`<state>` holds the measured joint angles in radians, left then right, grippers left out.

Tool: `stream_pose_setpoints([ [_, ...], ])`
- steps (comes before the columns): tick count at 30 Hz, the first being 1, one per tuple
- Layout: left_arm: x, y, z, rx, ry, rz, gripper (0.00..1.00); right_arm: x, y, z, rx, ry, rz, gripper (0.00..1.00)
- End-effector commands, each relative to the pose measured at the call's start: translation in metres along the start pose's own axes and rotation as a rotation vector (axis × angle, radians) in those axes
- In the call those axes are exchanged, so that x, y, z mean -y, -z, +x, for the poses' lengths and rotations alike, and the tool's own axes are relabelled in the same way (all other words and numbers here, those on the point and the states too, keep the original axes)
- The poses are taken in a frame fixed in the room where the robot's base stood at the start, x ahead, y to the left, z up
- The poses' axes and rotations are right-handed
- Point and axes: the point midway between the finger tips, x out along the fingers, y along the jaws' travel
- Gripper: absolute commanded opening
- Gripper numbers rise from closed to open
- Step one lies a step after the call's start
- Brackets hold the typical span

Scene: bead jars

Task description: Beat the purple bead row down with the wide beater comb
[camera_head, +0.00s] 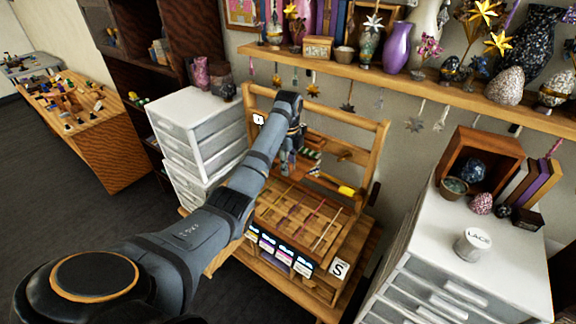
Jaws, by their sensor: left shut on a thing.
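A wooden loom-like frame (377,150) stands at the centre with a slanted woven bed (325,215). Thin coloured lines cross the bed; I cannot tell which is the purple bead row. My left arm reaches over the frame from the lower left. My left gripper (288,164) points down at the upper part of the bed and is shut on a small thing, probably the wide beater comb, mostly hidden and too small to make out. A striped green and pale piece (311,153) is just right of the gripper. My right gripper is not in view.
A yellow piece (347,190) lies right of the bed. Dark label cards (285,254) and an S tile (340,269) line the front. White drawer units stand left (190,120) and right (420,290). A shelf (400,83) with hanging ornaments runs above.

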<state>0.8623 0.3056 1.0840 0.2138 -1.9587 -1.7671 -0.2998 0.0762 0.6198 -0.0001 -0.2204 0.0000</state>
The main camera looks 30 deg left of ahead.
Motion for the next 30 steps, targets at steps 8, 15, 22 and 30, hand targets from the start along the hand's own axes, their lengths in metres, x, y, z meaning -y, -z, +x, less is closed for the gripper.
stream_pose_setpoints([
  [8, 0.000, 0.000, 0.000, 0.000, 0.000, 0.000, 0.00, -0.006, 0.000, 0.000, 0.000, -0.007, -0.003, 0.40],
  [15, 0.000, 0.000, 0.005, 0.000, -0.001, 0.000, 0.00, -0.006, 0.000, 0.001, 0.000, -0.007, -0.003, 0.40],
  [22, 0.000, 0.000, 0.011, 0.000, 0.000, 0.000, 0.00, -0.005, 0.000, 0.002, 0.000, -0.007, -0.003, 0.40],
  [30, 0.000, 0.000, 0.018, 0.000, -0.001, 0.000, 0.00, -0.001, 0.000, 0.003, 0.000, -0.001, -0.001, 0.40],
])
